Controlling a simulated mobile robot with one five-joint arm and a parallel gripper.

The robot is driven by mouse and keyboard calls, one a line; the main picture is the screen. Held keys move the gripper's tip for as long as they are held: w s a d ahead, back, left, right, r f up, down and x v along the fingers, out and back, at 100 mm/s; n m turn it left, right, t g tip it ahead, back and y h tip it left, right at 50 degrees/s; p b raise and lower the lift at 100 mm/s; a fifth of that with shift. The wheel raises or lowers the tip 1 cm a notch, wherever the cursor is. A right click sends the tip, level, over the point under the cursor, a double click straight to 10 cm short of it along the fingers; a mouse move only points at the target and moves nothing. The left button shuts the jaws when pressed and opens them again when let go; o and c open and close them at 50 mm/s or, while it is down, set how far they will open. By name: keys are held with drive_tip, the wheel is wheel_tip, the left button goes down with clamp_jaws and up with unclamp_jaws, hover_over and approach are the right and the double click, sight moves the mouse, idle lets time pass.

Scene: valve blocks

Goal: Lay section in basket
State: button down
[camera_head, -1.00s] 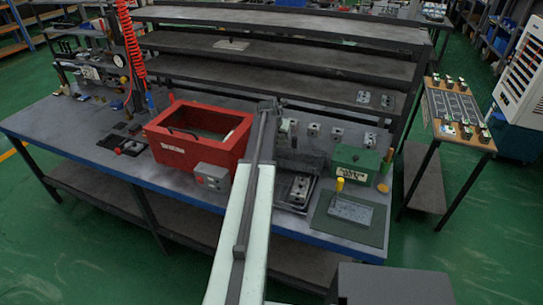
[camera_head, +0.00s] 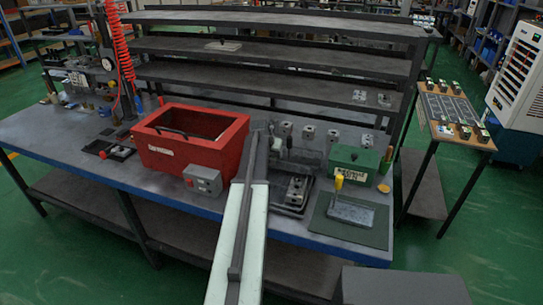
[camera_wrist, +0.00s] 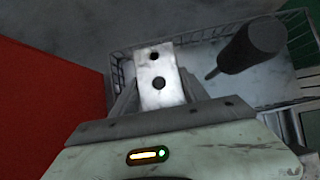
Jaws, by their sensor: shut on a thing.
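My gripper (camera_wrist: 158,95) is shut on a pale metal valve section (camera_wrist: 157,72) with two dark holes in its face. The section stands out between the fingers in the wrist view. A wire basket (camera_wrist: 205,40) with a light, stained floor lies beyond and below it. The section overlaps the basket's left part in the picture; I cannot tell the height between them. In the head view my own arm hides the held section, and I cannot make out the basket clearly.
A red open box (camera_head: 190,150) stands left of my arm, its red wall (camera_wrist: 45,90) close by in the wrist view. A dark cylinder (camera_wrist: 250,45) hangs over the basket's right side. A green box (camera_head: 352,160) and a mat (camera_head: 325,226) lie to the right.

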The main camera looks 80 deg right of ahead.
drive_tip(key=shift+f, duration=0.1)
drive_tip(key=c, duration=0.6)
unclamp_jaws()
drive_tip(key=shift+r, duration=0.3)
drive_tip(key=p+v, duration=1)
drive_tip(key=v, duration=0.1)
drive_tip(key=shift+w+a+r, duration=0.1)
drive_tip(key=shift+a+r, duration=0.15)
drive_tip(key=shift+a, duration=0.1)
